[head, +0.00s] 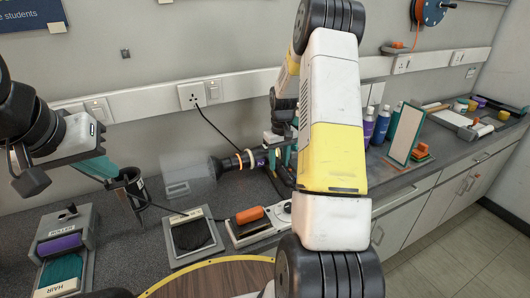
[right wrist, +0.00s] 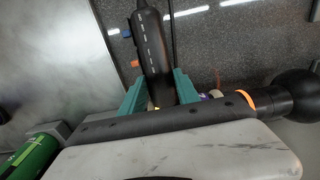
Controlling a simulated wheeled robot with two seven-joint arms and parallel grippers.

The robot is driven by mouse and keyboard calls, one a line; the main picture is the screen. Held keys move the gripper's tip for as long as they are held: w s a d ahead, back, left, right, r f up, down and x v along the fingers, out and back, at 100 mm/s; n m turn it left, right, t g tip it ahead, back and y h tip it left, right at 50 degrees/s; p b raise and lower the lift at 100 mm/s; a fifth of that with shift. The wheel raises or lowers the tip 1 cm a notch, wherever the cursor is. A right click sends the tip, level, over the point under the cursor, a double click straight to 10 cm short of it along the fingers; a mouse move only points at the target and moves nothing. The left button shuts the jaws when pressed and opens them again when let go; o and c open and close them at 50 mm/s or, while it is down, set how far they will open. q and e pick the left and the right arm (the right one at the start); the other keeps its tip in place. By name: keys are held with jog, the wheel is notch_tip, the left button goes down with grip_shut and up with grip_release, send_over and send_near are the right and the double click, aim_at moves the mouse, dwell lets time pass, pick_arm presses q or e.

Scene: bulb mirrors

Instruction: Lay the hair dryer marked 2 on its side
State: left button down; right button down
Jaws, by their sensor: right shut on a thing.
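A black hair dryer (head: 245,160) with an orange ring and a purple patch is in the middle of the head view, its barrel roughly level and pointing left. A translucent grey shape (head: 188,175) is at its left end. No number 2 is readable. My right gripper (head: 285,157) is partly hidden by my arm; in the right wrist view its teal fingers (right wrist: 158,95) are shut on the dryer's black handle (right wrist: 153,50). The orange ring (right wrist: 247,100) also shows there. My left gripper (head: 98,168) is at the left, away from the dryer; its finger gap is unclear.
A black holder (head: 130,187) stands below my left gripper. A framed dark pad (head: 193,235) and an orange-handled item (head: 250,215) lie in front. A mirror (head: 405,133) and bottles (head: 381,125) stand right. The wall with sockets is behind.

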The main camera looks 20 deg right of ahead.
jog(key=shift+f, duration=0.6)
jog(key=shift+c, duration=1.6)
grip_release()
jog(key=shift+f, duration=0.15)
jog(key=shift+r, duration=4.05)
